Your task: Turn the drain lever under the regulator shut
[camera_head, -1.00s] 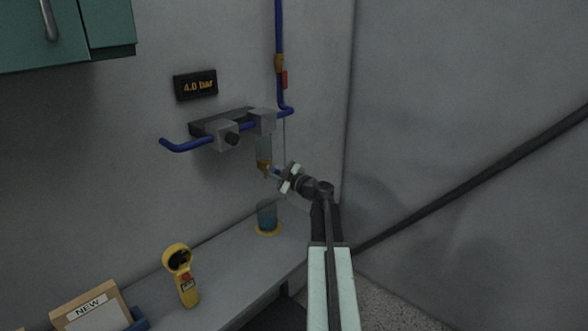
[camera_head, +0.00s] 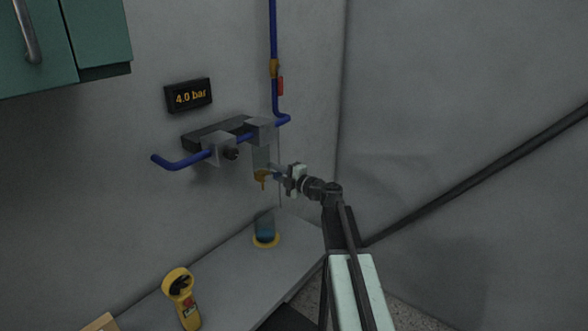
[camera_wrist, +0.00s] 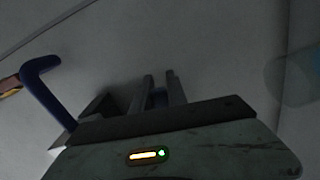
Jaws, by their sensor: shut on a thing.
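The regulator (camera_head: 219,149) is a grey block with a black knob on the wall. To its right, a second grey block (camera_head: 259,132) carries a cloudy bowl (camera_head: 261,158) with a brass drain (camera_head: 262,177) at its bottom. My gripper (camera_head: 276,171) reaches in from the right, beside the drain. In the wrist view, its two fingers (camera_wrist: 158,86) are closed around a small bluish piece, the drain lever (camera_wrist: 158,98). The lever is mostly hidden by the fingers, so its exact angle is unclear.
A display (camera_head: 188,96) above reads 4.0 bar. Blue pipe (camera_head: 274,30) with a red-handled valve (camera_head: 280,86) runs up the wall. Below the drain, a clear cup with blue liquid (camera_head: 265,227) stands on the bench (camera_head: 225,275).

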